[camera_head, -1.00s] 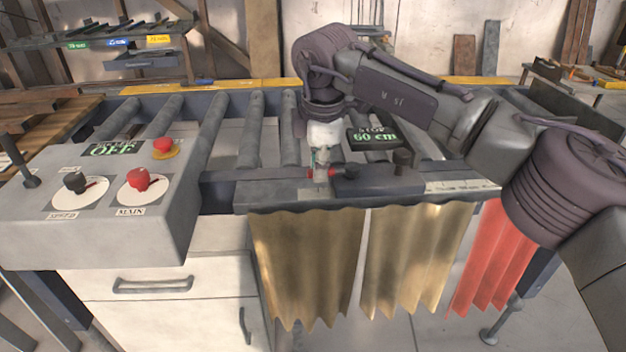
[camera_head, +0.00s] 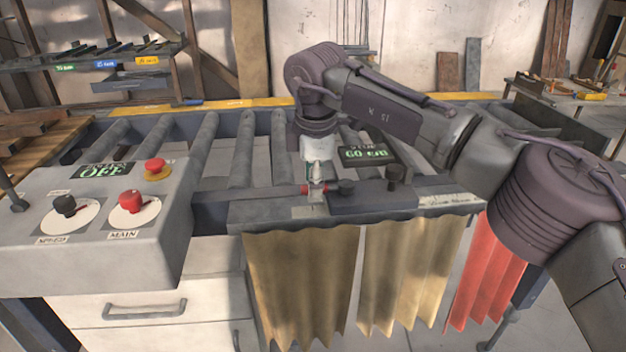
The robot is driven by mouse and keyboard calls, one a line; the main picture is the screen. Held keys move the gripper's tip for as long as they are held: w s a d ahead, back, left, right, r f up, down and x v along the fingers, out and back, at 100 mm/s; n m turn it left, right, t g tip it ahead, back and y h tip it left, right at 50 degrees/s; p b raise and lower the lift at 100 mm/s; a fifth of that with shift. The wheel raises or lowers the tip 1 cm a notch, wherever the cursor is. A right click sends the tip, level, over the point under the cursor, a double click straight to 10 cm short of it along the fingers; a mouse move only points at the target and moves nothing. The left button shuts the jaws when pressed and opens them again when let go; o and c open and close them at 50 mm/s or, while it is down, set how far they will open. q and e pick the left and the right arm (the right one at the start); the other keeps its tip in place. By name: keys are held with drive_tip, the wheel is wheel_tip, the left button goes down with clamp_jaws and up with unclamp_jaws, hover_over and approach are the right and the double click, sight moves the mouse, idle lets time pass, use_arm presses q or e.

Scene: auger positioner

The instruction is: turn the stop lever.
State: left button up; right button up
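My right gripper (camera_head: 316,182) reaches down from my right arm to the front rail of the roller table. It is at the left end of the dark stop block (camera_head: 372,198). A small red piece (camera_head: 304,188) shows just left of its fingertips, and a black knob (camera_head: 346,187) just right of them. I cannot tell which of these parts is the stop lever, or whether the fingers are closed on anything. A second dark knob (camera_head: 395,174) stands farther right on the block. The stop display (camera_head: 368,154) behind reads 60 cm. My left gripper is out of view.
A grey control box (camera_head: 95,260) stands at left with red and black knobs and a display (camera_head: 103,171) reading OFF. Rollers (camera_head: 242,148) lie behind the rail. Tan curtains (camera_head: 300,285) and a red curtain (camera_head: 487,275) hang below it.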

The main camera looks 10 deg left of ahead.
wheel_tip(320, 180, up, 12)
drive_tip(key=s, duration=0.2)
drive_tip(key=shift+s+d, duration=0.15)
drive_tip(key=shift+d, duration=0.15)
drive_tip(key=shift+f, duration=0.15)
